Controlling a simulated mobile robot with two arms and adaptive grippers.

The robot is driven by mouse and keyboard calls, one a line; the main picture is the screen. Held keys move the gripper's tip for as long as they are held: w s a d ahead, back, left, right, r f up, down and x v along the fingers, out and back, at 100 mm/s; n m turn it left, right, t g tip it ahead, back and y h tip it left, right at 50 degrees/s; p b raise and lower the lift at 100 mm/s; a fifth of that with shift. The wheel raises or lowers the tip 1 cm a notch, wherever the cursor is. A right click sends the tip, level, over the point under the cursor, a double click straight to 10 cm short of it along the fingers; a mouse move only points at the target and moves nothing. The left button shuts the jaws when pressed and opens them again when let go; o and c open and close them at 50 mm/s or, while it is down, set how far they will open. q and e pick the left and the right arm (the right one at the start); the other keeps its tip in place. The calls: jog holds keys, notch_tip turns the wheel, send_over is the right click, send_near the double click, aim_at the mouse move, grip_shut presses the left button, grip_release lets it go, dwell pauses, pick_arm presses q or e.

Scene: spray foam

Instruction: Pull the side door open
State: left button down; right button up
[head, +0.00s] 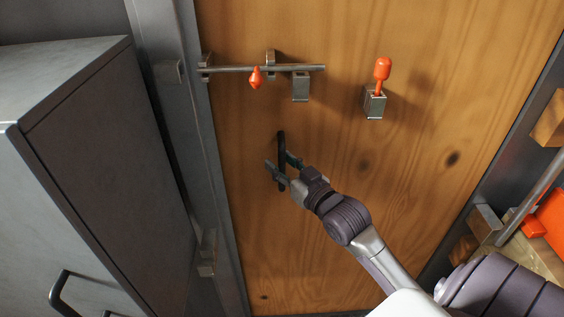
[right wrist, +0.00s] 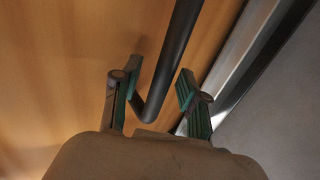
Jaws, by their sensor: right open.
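The side door (head: 350,180) is a wooden panel in a grey metal frame, and it looks shut. A dark vertical bar handle (head: 281,146) stands on its left half. My right gripper (head: 281,163) is at the lower part of this handle with its jaws open. In the right wrist view the handle (right wrist: 171,68) runs between the two spread green-lined fingers, and its lower bend shows near the palm. I see a gap between the handle and each finger. My left gripper is not in view.
A sliding bolt (head: 300,69) with an orange knob (head: 255,78) lies across the door's upper left. An orange-tipped lever (head: 382,72) stands upright to its right. A grey cabinet (head: 110,150) stands close on the left. Orange and wooden parts (head: 535,225) are at the right edge.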

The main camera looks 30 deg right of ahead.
grip_shut()
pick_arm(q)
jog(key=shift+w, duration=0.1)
pick_arm(e)
jog(key=shift+w, duration=0.1)
dwell(0.3)
